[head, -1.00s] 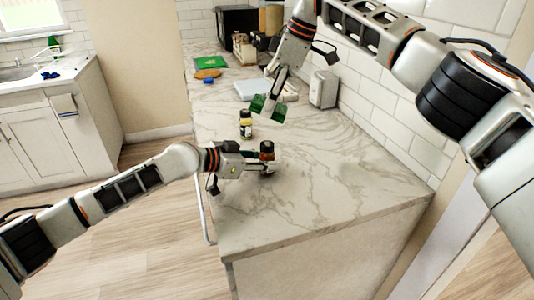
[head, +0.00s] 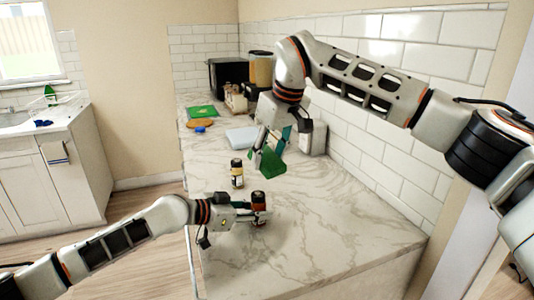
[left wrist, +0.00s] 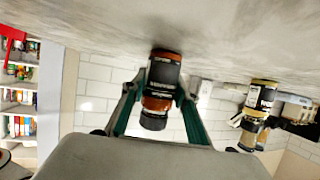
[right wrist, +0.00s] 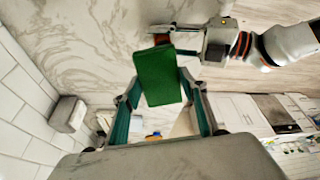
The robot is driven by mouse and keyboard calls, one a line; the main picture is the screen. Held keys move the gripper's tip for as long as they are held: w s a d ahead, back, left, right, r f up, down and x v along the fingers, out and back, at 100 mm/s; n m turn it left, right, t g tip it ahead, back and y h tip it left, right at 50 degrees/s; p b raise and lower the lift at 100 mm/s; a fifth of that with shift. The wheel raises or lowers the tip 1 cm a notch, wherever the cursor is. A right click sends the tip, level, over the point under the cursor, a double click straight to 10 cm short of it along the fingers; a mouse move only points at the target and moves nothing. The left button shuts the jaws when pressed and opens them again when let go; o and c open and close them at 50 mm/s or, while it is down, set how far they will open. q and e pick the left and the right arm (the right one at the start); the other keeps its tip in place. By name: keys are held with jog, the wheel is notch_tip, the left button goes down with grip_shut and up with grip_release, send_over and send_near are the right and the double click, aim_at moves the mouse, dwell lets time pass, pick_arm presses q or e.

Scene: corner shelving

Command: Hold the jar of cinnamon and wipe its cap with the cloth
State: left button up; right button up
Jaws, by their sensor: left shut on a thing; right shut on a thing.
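The cinnamon jar (head: 258,200), reddish-brown with a dark cap, is upright at the counter's near left part. My left gripper (head: 249,208) is shut around it. The left wrist view shows the jar (left wrist: 163,72) between the fingers, its black cap away from the counter; I cannot tell whether its base touches the counter. My right gripper (head: 265,143) is shut on the green cloth (head: 272,163), above and behind the jar, apart from it. In the right wrist view the cloth (right wrist: 158,78) sticks out stiffly beyond the fingertips and partly covers the view towards the jar.
A second jar (head: 237,173), yellowish with a dark cap, stands on the marble counter (head: 330,225) just behind the held jar. A white box-like item (head: 313,139) is by the tiled wall, with a green board (head: 201,111) farther back. The counter's front right is clear.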

jog(key=x, duration=0.6)
jog(key=s+x, duration=0.1)
jog(key=x, duration=0.2)
jog(key=shift+a+f, duration=0.1)
jog(key=shift+f, duration=0.1)
jog(key=shift+w+a+r, duration=0.2)
jog(key=shift+w+a, duration=0.15)
jog(key=shift+a, duration=0.1)
jog(key=shift+w+a+r, duration=0.2)
jog(key=shift+w+a, duration=0.1)
jog(key=shift+a, duration=0.15)
jog(key=shift+w+a, duration=0.25)
jog(key=shift+s+d+f, duration=0.1)
jog(key=shift+s+d, duration=0.25)
jog(key=shift+d, duration=0.15)
jog(key=shift+s+d+f, duration=0.65)
jog(key=shift+s+d, duration=0.6)
jog(key=shift+d, duration=0.4)
jog(key=shift+s+r, duration=0.1)
jog(key=shift+r, duration=4.7)
